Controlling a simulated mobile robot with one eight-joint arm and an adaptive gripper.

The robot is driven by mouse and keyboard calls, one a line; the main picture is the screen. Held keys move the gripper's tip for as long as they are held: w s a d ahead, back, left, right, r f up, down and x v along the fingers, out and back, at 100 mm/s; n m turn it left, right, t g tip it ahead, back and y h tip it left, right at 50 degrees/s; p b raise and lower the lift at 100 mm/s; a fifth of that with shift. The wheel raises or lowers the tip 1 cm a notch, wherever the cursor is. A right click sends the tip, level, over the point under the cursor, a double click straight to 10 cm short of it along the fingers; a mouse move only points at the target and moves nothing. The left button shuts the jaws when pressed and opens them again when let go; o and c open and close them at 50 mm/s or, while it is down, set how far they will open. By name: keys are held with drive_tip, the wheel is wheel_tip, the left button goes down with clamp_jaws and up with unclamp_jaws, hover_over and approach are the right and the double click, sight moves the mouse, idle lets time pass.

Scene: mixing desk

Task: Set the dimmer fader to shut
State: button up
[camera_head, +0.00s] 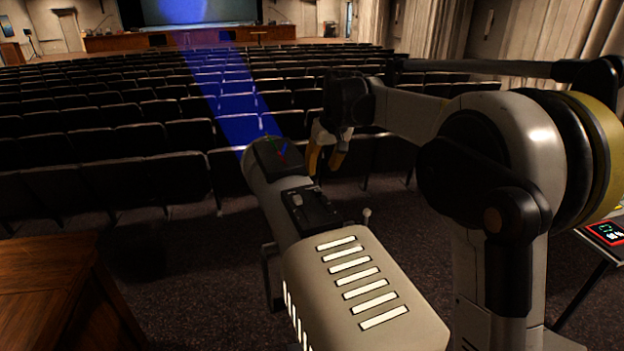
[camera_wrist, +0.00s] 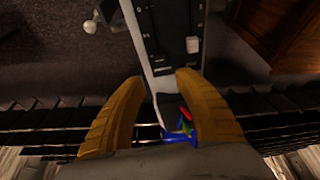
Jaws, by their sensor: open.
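A stage spotlight (camera_head: 350,285) stands in front of me, with a dark control panel (camera_head: 310,210) on top. The wrist view shows two slots on the panel, with a pale slider knob (camera_wrist: 193,44) in one and a dark knob (camera_wrist: 158,61) at the near end of the other. I cannot tell which is the dimmer fader. My gripper (camera_head: 325,160) has two yellow-brown fingers and is open and empty, just beyond the panel in the head view. Its fingers (camera_wrist: 162,84) show apart in the wrist view, and neither visibly touches a knob.
A small round-ended lever (camera_head: 367,214) sticks out from the spotlight's right side. A blue beam (camera_head: 235,100) crosses the seat rows (camera_head: 110,130) toward the stage. A wooden desk (camera_head: 50,290) stands at lower left. A lit red-edged screen (camera_head: 606,232) is at right.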

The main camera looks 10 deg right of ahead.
sight(317, 190)
drive_tip(key=x, duration=0.2)
drive_tip(key=p+x, duration=0.1)
drive_tip(key=x, duration=0.5)
drive_tip(key=shift+s+f+p, duration=0.2)
drive_tip(key=shift+s+p, duration=0.1)
drive_tip(key=shift+a+f, duration=0.1)
drive_tip(key=shift+f, duration=0.45)
drive_tip(key=shift+w+f, duration=0.25)
drive_tip(key=shift+w, duration=0.05)
drive_tip(key=shift+s, duration=0.15)
clamp_jaws()
